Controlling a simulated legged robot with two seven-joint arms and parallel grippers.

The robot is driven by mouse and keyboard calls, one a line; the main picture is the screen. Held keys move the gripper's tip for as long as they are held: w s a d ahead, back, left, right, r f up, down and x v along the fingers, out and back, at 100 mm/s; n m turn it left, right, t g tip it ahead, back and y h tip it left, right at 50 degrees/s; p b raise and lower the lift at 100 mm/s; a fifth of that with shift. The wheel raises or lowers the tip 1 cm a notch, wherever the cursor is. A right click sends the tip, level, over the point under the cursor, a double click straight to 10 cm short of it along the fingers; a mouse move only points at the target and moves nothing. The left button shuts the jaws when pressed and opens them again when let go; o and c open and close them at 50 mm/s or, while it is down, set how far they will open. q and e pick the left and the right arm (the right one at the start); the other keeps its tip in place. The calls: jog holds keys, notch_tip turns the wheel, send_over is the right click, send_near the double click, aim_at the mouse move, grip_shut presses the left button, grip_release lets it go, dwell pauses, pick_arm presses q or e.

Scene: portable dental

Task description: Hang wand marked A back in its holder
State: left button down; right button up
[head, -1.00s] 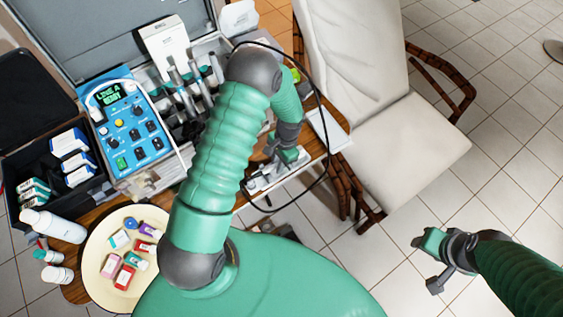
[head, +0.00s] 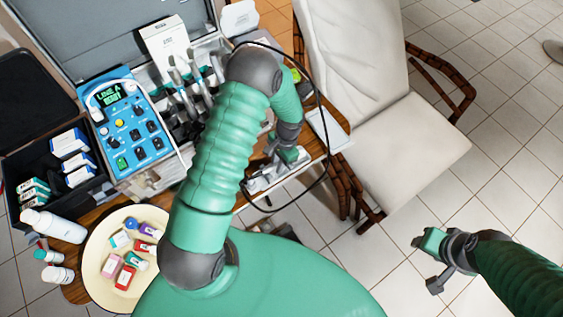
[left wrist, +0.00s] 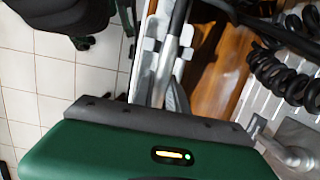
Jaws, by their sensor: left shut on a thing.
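My left gripper (head: 268,175) is low at the right end of the wooden table, shut on a slim silver wand (left wrist: 172,48). In the left wrist view the wand runs up from behind the grey jaw edge; its letter is not readable. A black cable (head: 318,95) loops from the case side around to the left gripper. The wand holder (head: 190,95) is in the open case, left of my left arm, with several wands in it; the arm hides part of it. My right gripper (head: 425,241) is over the tiled floor, away from the table; its fingers are unclear.
A blue control unit (head: 130,130) with a lit screen reading LINE A stands left of the holder. A cream tray (head: 93,265) holds small boxes, with white bottles (head: 55,225) beside it. A white chair (head: 400,135) stands right. Coiled black cords (left wrist: 285,78) show in the wrist view.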

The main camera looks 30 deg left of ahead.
pick_arm(q)
jog(key=shift+s+a+p+v, duration=0.1)
jog(key=shift+s+p+v, duration=0.15)
jog(key=shift+p+v, duration=0.85)
jog(key=shift+s+a+p+v, duration=0.1)
jog(key=shift+s+p+v, duration=0.1)
jog(key=shift+p+v, duration=0.9)
jog(key=shift+s+a+p+v, duration=0.1)
jog(key=shift+s+p+v, duration=0.15)
jog(key=shift+p+v, duration=0.8)
jog(key=shift+w+r+b, duration=0.1)
jog(key=shift+r+b, duration=0.25)
jog(key=shift+r, duration=0.15)
